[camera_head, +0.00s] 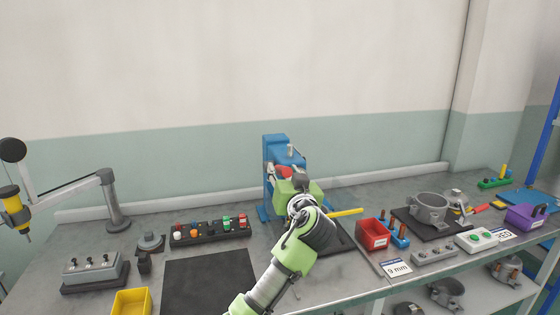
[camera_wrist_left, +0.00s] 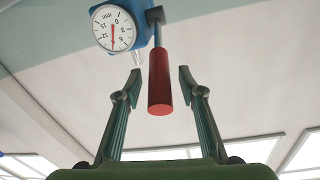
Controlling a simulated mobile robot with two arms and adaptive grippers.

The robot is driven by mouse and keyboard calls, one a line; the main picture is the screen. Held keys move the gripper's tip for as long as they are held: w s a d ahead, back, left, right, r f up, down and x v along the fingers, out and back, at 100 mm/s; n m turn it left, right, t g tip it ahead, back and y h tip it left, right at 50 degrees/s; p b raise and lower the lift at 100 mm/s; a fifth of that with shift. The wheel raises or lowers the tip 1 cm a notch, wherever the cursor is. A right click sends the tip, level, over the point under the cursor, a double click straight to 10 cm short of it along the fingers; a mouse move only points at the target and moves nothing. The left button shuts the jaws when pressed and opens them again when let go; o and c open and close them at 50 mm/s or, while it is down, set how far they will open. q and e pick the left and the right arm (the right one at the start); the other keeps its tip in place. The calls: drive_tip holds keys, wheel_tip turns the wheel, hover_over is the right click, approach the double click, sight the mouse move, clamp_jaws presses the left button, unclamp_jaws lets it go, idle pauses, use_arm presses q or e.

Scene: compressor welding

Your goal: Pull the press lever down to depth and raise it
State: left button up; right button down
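The blue press (camera_head: 276,145) stands at the back middle of the workbench, partly hidden behind my left arm. In the left wrist view, its lever ends in a red cylindrical handle (camera_wrist_left: 160,85) on a grey-blue rod, and a round white dial gauge (camera_wrist_left: 114,28) marked in mm sits up and to the left. My left gripper (camera_wrist_left: 160,79) is open, with one finger on each side of the red handle in the picture and a visible gap on both sides. In the head view, the left gripper is mostly hidden by my own wrist. My right gripper is in neither view.
A yellow bin (camera_head: 131,302) is at the front left.

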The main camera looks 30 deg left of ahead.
use_arm(q)
drive_tip(key=p+x, duration=0.1)
drive_tip(key=x, duration=0.3)
drive_tip(key=shift+w+a, duration=0.25)
drive_tip(key=shift+w, duration=0.05)
clamp_jaws()
